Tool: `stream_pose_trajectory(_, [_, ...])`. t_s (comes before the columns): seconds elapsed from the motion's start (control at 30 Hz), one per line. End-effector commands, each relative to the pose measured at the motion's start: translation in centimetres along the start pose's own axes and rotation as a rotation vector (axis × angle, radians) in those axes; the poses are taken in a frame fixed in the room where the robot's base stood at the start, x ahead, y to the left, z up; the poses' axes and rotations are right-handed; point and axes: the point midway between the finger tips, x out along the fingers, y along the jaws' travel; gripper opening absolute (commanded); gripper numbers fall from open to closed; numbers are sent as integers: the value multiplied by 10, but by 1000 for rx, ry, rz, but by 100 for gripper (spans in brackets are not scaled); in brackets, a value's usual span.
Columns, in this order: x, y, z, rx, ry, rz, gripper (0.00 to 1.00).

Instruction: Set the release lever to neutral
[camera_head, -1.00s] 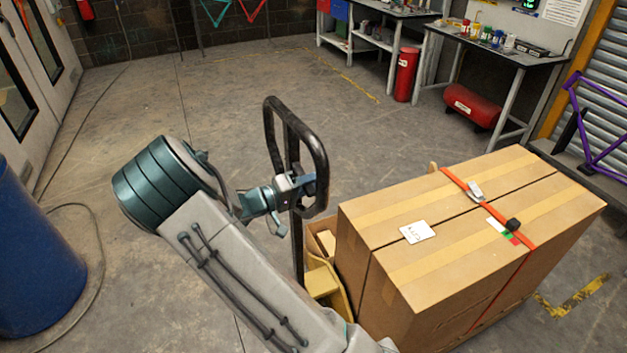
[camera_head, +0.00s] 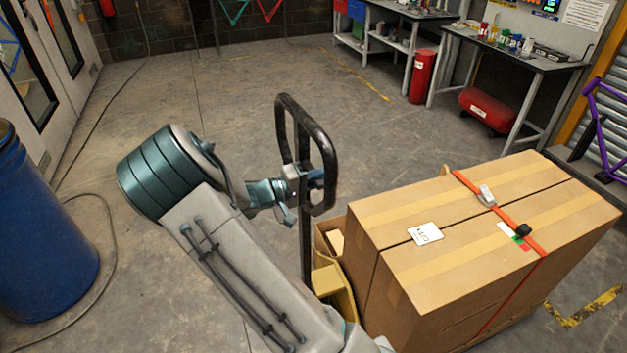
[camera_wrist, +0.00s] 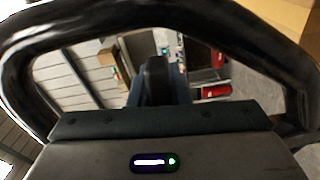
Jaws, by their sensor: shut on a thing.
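The pallet truck's black loop handle (camera_head: 321,150) stands upright on its shaft near the middle of the head view. My gripper (camera_head: 304,181) reaches in from the left, at the lower part of the loop. In the wrist view the loop (camera_wrist: 22,85) arches around a dark upright piece (camera_wrist: 155,80), which looks like the release lever. My gripper is shut on this piece, inside the loop. The fingertips are small and partly hidden by the handle in the head view, so the lever's exact angle is hard to tell.
A large strapped cardboard box (camera_head: 410,275) sits right of the handle, on the yellow truck (camera_head: 330,283). A blue drum (camera_head: 45,235) stands at the left. Workbenches (camera_head: 520,58), a red cylinder (camera_head: 422,77) and a red tank (camera_head: 487,108) are behind. The floor behind the handle is clear.

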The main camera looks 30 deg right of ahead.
Motion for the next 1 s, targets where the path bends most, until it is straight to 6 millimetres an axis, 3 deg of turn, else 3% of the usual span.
stream_pose_trajectory(0.2, [0,7,0,-101,0,0,0])
stream_pose_trajectory(0.57, [0,8,0,-116,1,0,0])
stream_pose_trajectory(0.6, [-1,8,-1,-116,2,0,27])
stream_pose_trajectory(0.63, [-1,8,-1,-116,2,0,36])
stream_pose_trajectory(1.0, [-6,7,-1,-115,5,-1,38])
